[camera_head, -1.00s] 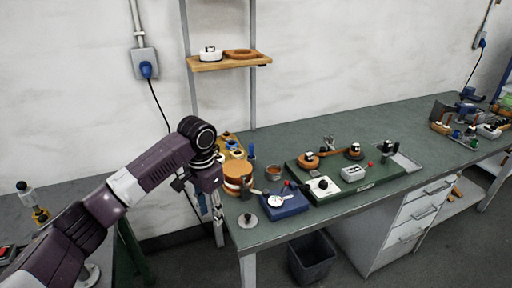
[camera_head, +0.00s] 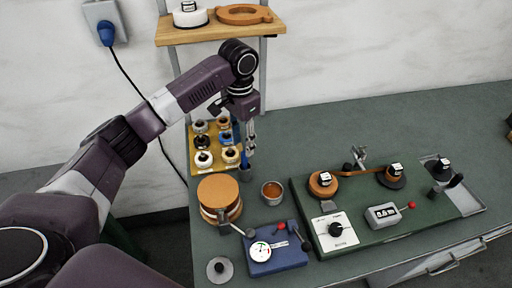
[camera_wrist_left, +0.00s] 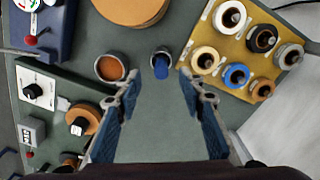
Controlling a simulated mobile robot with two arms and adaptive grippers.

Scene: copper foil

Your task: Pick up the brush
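A small upright item with a blue top, which looks like the brush (camera_head: 244,161), stands in a small dark holder on the green bench. In the left wrist view the brush (camera_wrist_left: 161,68) shows end-on, just ahead of the fingertips and roughly between them. My left gripper (camera_head: 250,138) points down close above and beside the brush. In the left wrist view the left gripper (camera_wrist_left: 158,88) has its two blue-padded fingers wide apart with nothing between them. The brush's lower part is hidden in the holder. My right gripper is not in view.
A cup of amber liquid (camera_head: 272,192) stands close to the brush. A yellow rack of spools (camera_head: 213,165) is beside it, with a copper-coloured roll (camera_head: 220,196) nearer. The rear bench top is clear.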

